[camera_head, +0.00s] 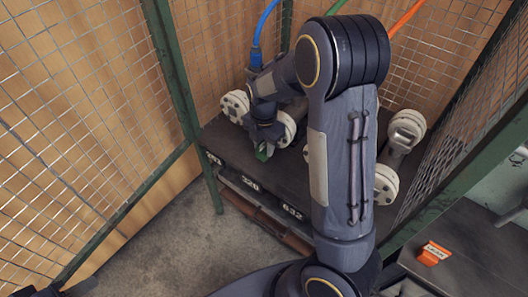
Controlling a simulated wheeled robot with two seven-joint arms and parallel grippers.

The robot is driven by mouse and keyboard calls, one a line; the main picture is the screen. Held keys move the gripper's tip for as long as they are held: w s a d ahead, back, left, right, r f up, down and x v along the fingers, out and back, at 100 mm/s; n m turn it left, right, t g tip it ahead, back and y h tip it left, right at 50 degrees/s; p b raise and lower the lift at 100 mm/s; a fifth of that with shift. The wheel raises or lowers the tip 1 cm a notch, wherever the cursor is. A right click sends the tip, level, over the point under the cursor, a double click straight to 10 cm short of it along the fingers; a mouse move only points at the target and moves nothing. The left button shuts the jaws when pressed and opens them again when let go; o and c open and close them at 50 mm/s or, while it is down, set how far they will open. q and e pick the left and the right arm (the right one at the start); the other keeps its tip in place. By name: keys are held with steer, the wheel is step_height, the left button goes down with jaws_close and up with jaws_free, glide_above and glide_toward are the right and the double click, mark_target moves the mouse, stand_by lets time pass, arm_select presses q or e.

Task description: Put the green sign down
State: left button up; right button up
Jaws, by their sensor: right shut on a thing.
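The green sign (264,153) is a small piece at the tips of my right gripper (263,146), mostly hidden by the gripper. My right gripper is shut on it and points down near the front left edge of the dark bench (232,143). I cannot tell whether the sign touches the bench. A pale flanged pipe (236,105) lies right behind the gripper, partly covered by it and the arm.
More pale flanged pipes (405,131) stand to the right, partly behind my right arm. Wire mesh panels with green posts (172,65) enclose the bench. Blue (262,22) and orange (407,17) hoses rise at the back. An orange tag (433,253) lies on a dark surface at right.

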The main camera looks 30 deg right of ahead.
mark_target(264, 147)
step_height(264, 147, down, 3)
steer(key=shift+w+f, duration=0.1)
steer(key=shift+f, duration=0.05)
steer(key=shift+b, duration=0.35)
steer(key=shift+f, duration=0.25)
steer(key=o, duration=1)
steer(key=shift+r, duration=0.1)
steer(key=shift+r, duration=0.5)
step_height(264, 147, up, 11)
steer(key=p, duration=0.2)
steer(key=shift+r+p, duration=0.2)
steer(key=shift+p, duration=0.15)
